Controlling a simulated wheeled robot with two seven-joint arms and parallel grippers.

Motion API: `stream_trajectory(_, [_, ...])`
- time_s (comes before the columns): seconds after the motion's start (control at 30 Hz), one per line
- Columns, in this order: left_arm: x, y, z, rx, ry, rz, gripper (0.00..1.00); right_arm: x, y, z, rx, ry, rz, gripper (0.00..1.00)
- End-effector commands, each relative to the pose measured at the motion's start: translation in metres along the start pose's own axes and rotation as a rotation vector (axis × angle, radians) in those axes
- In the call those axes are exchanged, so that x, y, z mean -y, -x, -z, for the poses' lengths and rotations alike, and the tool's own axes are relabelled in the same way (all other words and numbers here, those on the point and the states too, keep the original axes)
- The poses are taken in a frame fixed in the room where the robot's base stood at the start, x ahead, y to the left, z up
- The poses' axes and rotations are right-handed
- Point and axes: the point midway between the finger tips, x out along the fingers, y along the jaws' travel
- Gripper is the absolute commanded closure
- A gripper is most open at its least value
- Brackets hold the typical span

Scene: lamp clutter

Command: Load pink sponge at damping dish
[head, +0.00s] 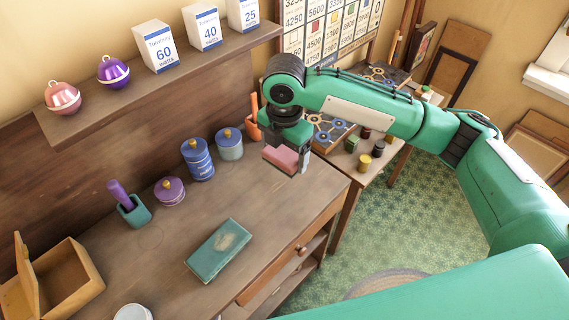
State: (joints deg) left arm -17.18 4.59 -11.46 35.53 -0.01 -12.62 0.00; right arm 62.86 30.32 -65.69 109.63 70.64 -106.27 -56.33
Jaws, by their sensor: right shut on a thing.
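The pink sponge (280,159) is a pink block held in the air above the back right part of the wooden workbench (290,215). My right gripper (288,152) points down and is shut on it; the fingers partly hide the sponge. A round white dish (132,313) at the bottom edge, cut off by the frame, may be the damping dish; its inside is mostly out of view. A flat teal rectangular box (219,250) with a worn pale patch lies on the bench front, left of and nearer than the sponge. My left gripper is not in view.
A blue canister (198,160), a grey-blue jar (229,145), a purple jar (169,191) and a teal holder (133,211) line the bench's back. An open wooden box (60,282) stands left. The shelf (160,85) overhangs. The bench middle is clear.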

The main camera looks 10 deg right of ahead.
Motion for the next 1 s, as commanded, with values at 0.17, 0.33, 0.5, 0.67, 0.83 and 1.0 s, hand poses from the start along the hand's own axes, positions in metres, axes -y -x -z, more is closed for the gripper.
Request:
stream_trajectory(0.17, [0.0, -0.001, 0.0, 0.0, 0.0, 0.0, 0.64, 0.0, 0.006, 0.0, 0.0, 0.0, -0.001, 0.4])
stream_trajectory(0.33, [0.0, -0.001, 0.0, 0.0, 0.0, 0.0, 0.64, 0.0, 0.006, 0.0, 0.0, 0.0, -0.001, 0.4])
stream_trajectory(0.5, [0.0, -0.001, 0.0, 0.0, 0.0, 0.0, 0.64, 0.0, 0.005, 0.0, 0.0, 0.0, 0.0, 0.37])
stream_trajectory(0.67, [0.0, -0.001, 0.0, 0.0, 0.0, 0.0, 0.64, 0.002, 0.004, -0.001, 0.0, -0.036, 0.0, 0.37])
stream_trajectory(0.83, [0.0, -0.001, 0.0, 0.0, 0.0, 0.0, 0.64, 0.011, -0.002, -0.007, 0.001, -0.217, -0.001, 0.37])
stream_trajectory(1.0, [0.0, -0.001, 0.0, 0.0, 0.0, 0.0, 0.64, 0.025, -0.011, -0.015, 0.002, -0.507, -0.003, 0.37])
